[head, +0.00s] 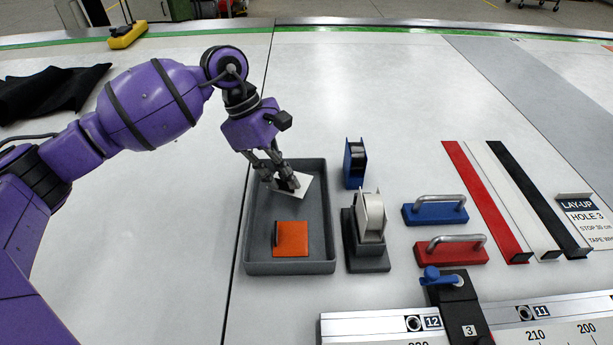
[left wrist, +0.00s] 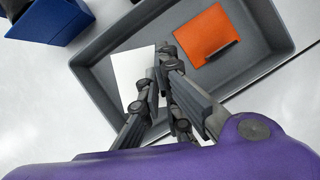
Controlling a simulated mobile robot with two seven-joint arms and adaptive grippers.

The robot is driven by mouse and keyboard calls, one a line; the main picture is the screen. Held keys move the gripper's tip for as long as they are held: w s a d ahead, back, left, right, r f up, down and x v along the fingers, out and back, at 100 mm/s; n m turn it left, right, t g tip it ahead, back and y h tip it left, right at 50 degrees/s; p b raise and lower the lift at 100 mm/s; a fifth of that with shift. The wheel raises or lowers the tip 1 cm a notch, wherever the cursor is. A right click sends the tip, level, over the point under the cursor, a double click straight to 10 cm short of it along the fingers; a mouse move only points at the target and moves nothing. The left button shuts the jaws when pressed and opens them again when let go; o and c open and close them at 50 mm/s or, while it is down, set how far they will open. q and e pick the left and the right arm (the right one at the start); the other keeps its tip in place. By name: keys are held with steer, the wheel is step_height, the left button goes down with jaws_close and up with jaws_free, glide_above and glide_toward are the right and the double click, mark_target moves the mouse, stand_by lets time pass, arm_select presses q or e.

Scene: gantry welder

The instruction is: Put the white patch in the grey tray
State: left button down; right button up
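The white patch (head: 303,187) is over the far part of the grey tray (head: 331,225), turned at an angle to its walls. In the left wrist view the patch (left wrist: 127,72) shows inside the tray's outline, beside the tray's wall (left wrist: 90,83). I cannot tell whether it touches the floor. My left gripper (head: 287,184) points down at the patch. Its fingers (left wrist: 160,75) are close together at the patch's edge and look shut on it; they hide the gripped part. My right gripper is in neither view.
An orange patch (head: 291,239) with a dark tab lies in the near part of the tray. Right of the tray stand a tape dispenser (head: 368,240) and a blue holder (head: 355,165). Blue (head: 435,215) and red (head: 450,252) handled blocks lie farther right.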

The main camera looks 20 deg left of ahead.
mark_target(283, 189)
arm_select(q)
steer(key=shift+f, duration=0.4)
step_height(283, 189, down, 3)
steer(key=shift+f, duration=0.1)
steer(key=shift+w+f, duration=0.1)
steer(key=shift+f, duration=0.05)
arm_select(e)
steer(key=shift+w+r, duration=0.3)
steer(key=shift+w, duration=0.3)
arm_select(q)
steer(key=shift+f, duration=0.1)
steer(key=c, duration=2)
jaws_free()
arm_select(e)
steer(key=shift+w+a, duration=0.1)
